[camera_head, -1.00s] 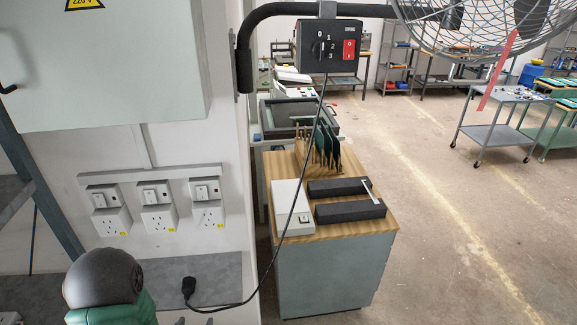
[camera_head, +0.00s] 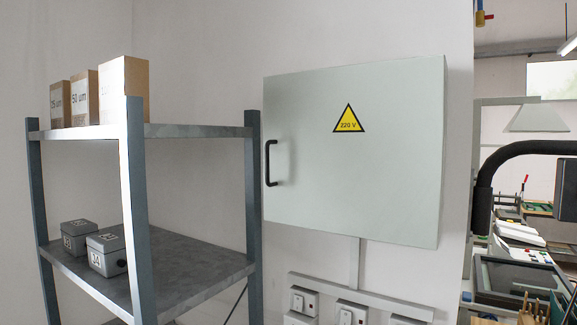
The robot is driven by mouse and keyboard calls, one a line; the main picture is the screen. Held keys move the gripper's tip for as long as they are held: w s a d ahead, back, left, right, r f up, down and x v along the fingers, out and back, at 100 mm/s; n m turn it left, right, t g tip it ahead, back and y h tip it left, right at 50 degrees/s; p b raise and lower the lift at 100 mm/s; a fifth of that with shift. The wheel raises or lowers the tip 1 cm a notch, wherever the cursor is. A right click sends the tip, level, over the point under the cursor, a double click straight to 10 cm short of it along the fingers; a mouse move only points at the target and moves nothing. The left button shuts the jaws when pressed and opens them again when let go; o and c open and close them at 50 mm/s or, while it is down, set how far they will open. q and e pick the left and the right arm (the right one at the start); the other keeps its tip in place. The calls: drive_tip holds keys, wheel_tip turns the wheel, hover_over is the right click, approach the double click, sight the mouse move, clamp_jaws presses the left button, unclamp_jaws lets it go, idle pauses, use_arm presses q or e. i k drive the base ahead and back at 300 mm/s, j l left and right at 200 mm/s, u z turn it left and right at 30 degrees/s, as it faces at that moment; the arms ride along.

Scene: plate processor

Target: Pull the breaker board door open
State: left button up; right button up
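The breaker board (camera_head: 355,150) is a pale grey-green wall box right of centre, with a yellow 220 V warning triangle (camera_head: 348,119) on its door. The door is shut. A black bar handle (camera_head: 270,163) stands upright near the door's left edge. Neither of my grippers shows in the view, so nothing of mine is seen touching the handle or the door.
A metal shelf unit (camera_head: 190,131) stands left of the board, holding cardboard boxes (camera_head: 123,88) above and small grey boxes (camera_head: 107,250) below. Wall sockets (camera_head: 350,312) sit under the board. A black bent pipe (camera_head: 484,195) and a workbench area lie right.

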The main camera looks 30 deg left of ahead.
sight(339, 152)
drive_tip(key=u, duration=0.8)
